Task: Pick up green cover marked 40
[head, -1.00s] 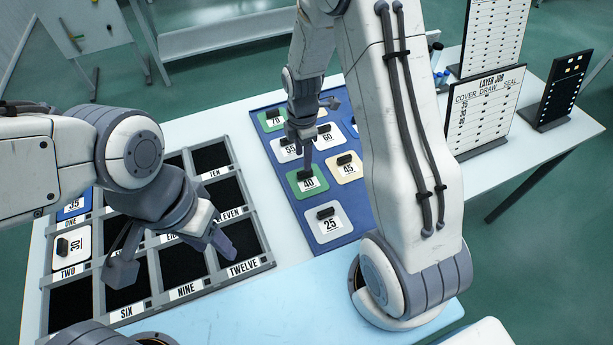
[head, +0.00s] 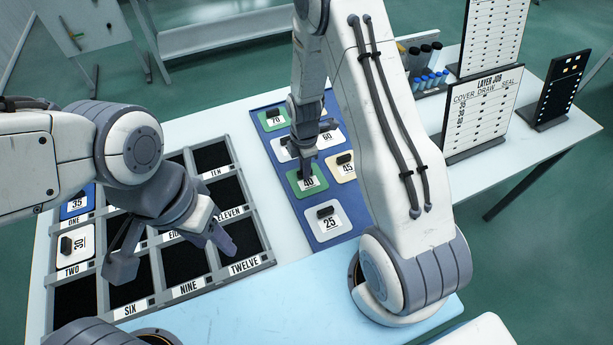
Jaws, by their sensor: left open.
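The green cover marked 40 (head: 307,185) lies on the blue panel (head: 277,165), with a dark knob on its upper part. My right gripper (head: 308,152) points down just over this cover, its fingertips close to the knob. The fingers overlap the knob in this view, so whether they touch it, and how far apart they are, is unclear. My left gripper (head: 178,252) is open and empty above the black compartment tray, around its lower middle compartments.
White cover 25 (head: 327,224), yellow cover 45 (head: 345,167) and green cover 70 (head: 272,120) lie nearby on the panel. The tray (head: 262,268) holds covers 35 (head: 76,204) and 30 (head: 76,246). The layer job board (head: 484,117) stands at right.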

